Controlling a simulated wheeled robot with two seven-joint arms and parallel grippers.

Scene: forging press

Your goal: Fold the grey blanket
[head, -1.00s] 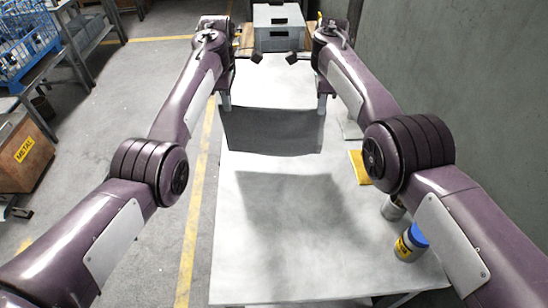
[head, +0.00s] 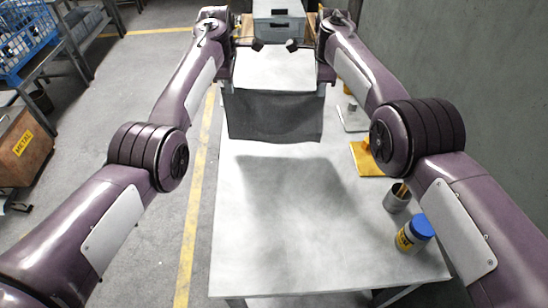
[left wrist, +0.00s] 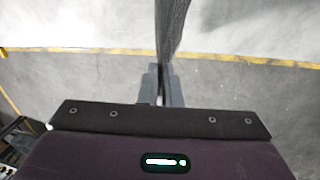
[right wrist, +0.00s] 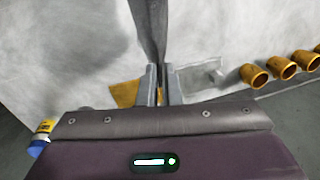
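The grey blanket (head: 275,116) hangs as a dark sheet between my two grippers, above the white table (head: 290,260). Its shadow falls on the table in front of it. My left gripper (left wrist: 163,85) is shut on one upper edge of the blanket, which shows edge-on in the left wrist view (left wrist: 168,30). My right gripper (right wrist: 158,85) is shut on the opposite side, and the cloth also shows edge-on in the right wrist view (right wrist: 150,30). I cannot tell whether the lower edge touches the table.
A blue-lidded jar (head: 415,233), a metal cup (head: 397,197), a yellow item (head: 367,158) and a light plate (head: 352,117) lie along the table's right edge. A grey box (head: 279,18) stands at the far end. Several orange cylinders (right wrist: 283,68) show in the right wrist view. The table's near part is clear.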

